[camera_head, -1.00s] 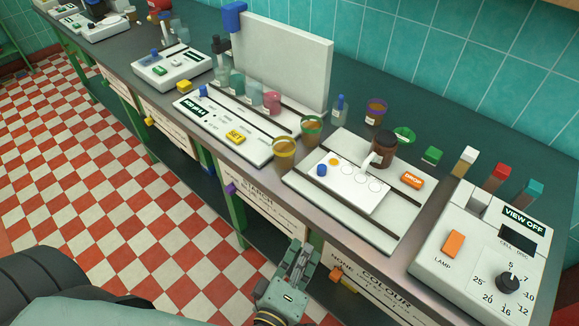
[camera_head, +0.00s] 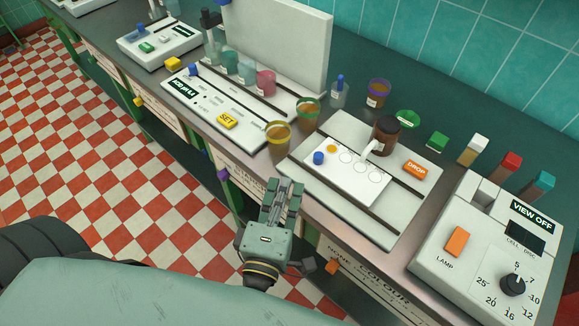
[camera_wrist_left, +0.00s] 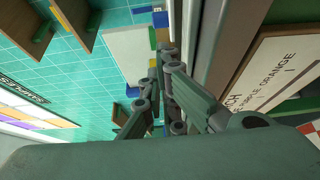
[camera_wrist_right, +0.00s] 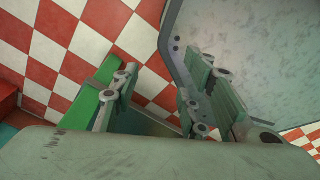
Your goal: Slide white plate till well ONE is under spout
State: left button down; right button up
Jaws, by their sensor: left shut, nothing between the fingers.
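The white plate (camera_head: 350,180) lies on a pale base (camera_head: 418,192) between dark rails. It has a blue knob (camera_head: 318,158) at its left end and a row of round wells, the leftmost orange-yellow; well labels are too small to read. A brown bottle (camera_head: 386,136) stands behind the plate, its pale spout (camera_head: 371,149) reaching over the plate's rear right part. My left gripper (camera_head: 284,184) is shut and empty, in front of the counter edge, apart from the plate and knob. Its fingers also show in the left wrist view (camera_wrist_left: 166,60). My right gripper (camera_wrist_right: 160,90) is open and empty over the floor.
An orange DROP button (camera_head: 416,170) is right of the bottle. Cups of brown liquid, one yellow-rimmed (camera_head: 278,136) and one green-rimmed (camera_head: 308,113), stand just left of the base. A lamp box (camera_head: 480,245) is at right. A purple knob (camera_head: 223,174) sticks out below the counter edge.

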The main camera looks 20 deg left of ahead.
aim_at(293, 167)
pick_arm(q)
jog(key=w, duration=0.2)
jog(key=w+p, duration=0.1)
jog(key=w, duration=0.2)
jog(key=w+a+p, duration=0.1)
jog(key=w, duration=0.1)
jog(key=shift+w+r, duration=0.15)
jog(key=shift+w, duration=0.25)
jog(key=shift+w+a, duration=0.1)
jog(key=shift+w, duration=0.2)
pick_arm(e)
jog(key=r, duration=0.1)
jog(key=s+r, duration=0.1)
jog(key=shift+s+r, duration=0.25)
jog(key=shift+r, duration=0.1)
